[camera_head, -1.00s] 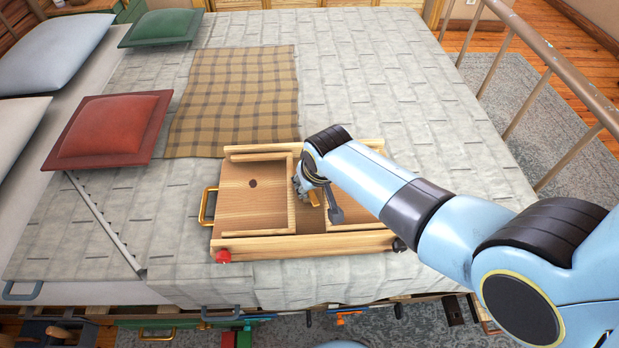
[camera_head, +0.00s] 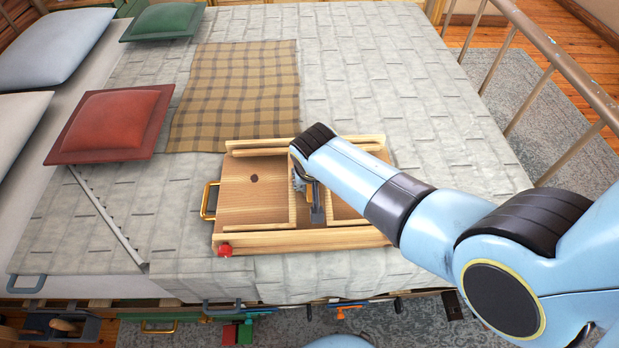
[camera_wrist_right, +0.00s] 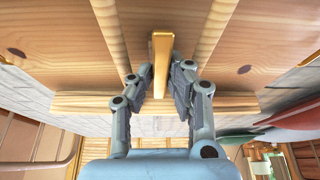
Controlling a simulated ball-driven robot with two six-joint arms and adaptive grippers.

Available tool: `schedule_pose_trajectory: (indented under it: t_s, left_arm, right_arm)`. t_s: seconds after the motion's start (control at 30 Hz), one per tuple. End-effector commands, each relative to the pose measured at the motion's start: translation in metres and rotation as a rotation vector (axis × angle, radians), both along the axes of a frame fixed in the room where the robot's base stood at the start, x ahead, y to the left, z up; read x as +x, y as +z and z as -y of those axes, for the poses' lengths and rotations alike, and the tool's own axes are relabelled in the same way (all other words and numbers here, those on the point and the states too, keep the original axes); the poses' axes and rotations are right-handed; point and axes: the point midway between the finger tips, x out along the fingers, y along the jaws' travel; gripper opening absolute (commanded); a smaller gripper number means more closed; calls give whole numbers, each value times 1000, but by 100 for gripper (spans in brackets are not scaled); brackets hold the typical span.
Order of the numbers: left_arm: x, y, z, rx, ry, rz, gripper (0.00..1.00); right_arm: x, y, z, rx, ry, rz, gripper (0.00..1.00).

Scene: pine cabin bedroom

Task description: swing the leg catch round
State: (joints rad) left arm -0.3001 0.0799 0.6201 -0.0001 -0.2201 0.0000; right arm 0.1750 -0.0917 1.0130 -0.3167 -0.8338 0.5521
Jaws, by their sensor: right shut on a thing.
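A pale wooden folding tray lies on the bed, its raised side rail (camera_head: 310,240) toward me and a recessed panel (camera_head: 240,195) at its left. Two wooden strips cross it with a narrow channel between them. My right gripper (camera_head: 306,192) is over this channel. In the right wrist view, my right gripper (camera_wrist_right: 160,80) is shut on a brass-coloured bar, the leg catch (camera_wrist_right: 162,48), which stands between its two fingers. In the head view my wrist and fingers hide most of the catch. My left gripper is in neither view.
A brass handle (camera_head: 208,201) is at the tray's left end, and a red knob (camera_head: 224,250) at its near left corner. A plaid blanket (camera_head: 240,90) and a red cushion (camera_head: 112,122) lie behind. The grey quilt (camera_head: 400,80) is bare behind and right.

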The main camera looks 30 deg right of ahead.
Motion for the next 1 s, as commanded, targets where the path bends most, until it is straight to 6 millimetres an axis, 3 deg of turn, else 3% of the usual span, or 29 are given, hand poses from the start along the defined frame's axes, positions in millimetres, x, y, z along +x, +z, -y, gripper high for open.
schedule_pose_trajectory:
  t_s: [0.07,0.1,0.27,0.77,1.0]
  left_arm:
    - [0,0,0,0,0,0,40]
    - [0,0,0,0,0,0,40]
    - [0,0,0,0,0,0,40]
    - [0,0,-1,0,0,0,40]
    - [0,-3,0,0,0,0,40]
  right_arm:
    - [2,1,0,-1,0,4,0]
    - [2,1,0,0,0,3,20]
    - [1,1,0,0,0,2,38]
    - [0,0,1,0,13,-1,38]
    - [-1,-1,3,-1,186,0,38]
